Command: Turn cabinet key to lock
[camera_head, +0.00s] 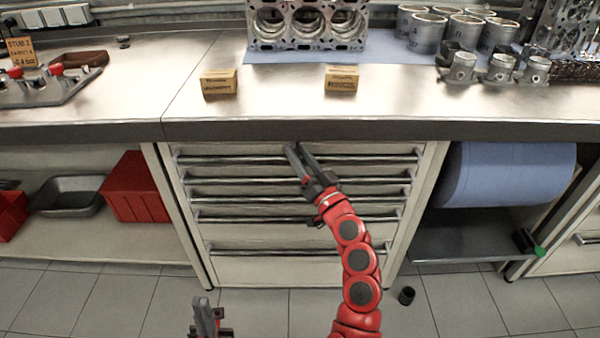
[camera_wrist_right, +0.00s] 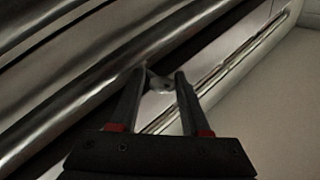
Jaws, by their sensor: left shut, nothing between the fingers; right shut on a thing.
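The grey drawer cabinet (camera_head: 250,271) stands under the bench, all its drawers looking shut. My right gripper (camera_head: 294,146) is at the cabinet's top edge, just below the bench front, with its fingers reaching to the strip above the top drawer handle. In the right wrist view, the right gripper (camera_wrist_right: 157,84) is shut on a small metal piece, the key (camera_wrist_right: 158,81), seen between its fingertips. The key is hidden by the fingers in the head view, and its turn angle cannot be told. My left gripper (camera_head: 204,306) is shut and empty, low in front of the cabinet.
Long bar handles (camera_head: 245,160) cross the drawer fronts close to my right gripper. The bench edge (camera_head: 420,128) overhangs above it. A red bin (camera_head: 135,188) is on the left shelf and a blue paper roll (camera_head: 510,173) on the right. A small dark cylinder (camera_head: 406,295) stands on the floor.

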